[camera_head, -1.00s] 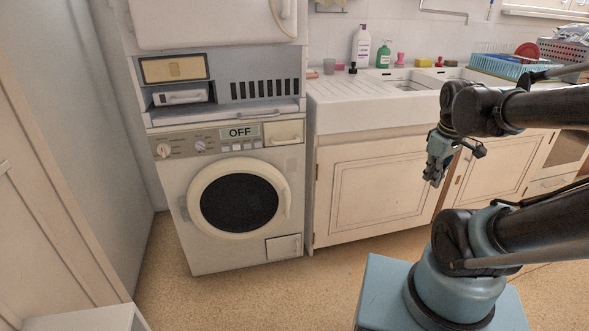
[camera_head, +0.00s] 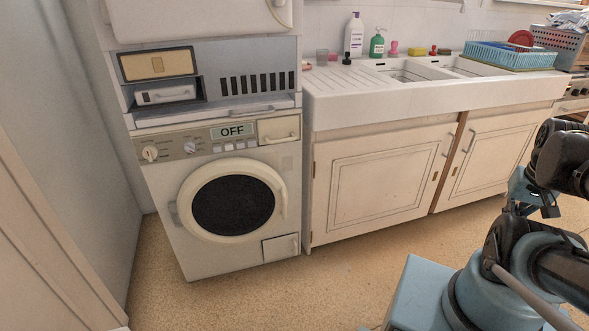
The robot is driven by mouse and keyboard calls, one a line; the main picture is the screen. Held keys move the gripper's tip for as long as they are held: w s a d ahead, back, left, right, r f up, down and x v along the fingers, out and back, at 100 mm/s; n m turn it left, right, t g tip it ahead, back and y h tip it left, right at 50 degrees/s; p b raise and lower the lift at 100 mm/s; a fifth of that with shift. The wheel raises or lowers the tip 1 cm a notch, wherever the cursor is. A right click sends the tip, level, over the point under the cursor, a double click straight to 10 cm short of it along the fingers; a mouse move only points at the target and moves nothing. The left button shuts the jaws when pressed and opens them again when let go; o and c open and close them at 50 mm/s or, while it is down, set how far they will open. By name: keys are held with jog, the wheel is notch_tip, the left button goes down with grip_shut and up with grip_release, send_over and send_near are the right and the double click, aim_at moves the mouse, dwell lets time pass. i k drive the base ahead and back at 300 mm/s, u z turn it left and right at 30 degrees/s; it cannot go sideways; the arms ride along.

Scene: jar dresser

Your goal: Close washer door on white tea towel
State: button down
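The washer (camera_head: 215,255) stands at left centre, with "OFF" on its display (camera_head: 232,130). Its round door (camera_head: 183,213) has a cream ring and dark glass (camera_head: 232,205). The ring lies flat against the washer front and looks closed. The handle (camera_head: 283,200) is on the right side and a hinge on the left. No white tea towel can be made out; the glass is too dark to see inside. My gripper (camera_head: 530,196) is at the right edge, far from the door and partly hidden by my arm; its fingers are unclear.
A sink counter (camera_head: 350,105) with cupboards (camera_head: 378,180) stands right of the washer. Bottles (camera_head: 354,36) and a blue dish rack (camera_head: 508,54) are on it. A grey wall and a pale panel (camera_head: 40,220) bound the left. The floor (camera_head: 240,300) before the washer is clear.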

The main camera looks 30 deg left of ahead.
aim_at(231, 201)
jog(key=z, duration=0.15)
jog(key=i, duration=0.4)
jog(key=u, duration=1.3)
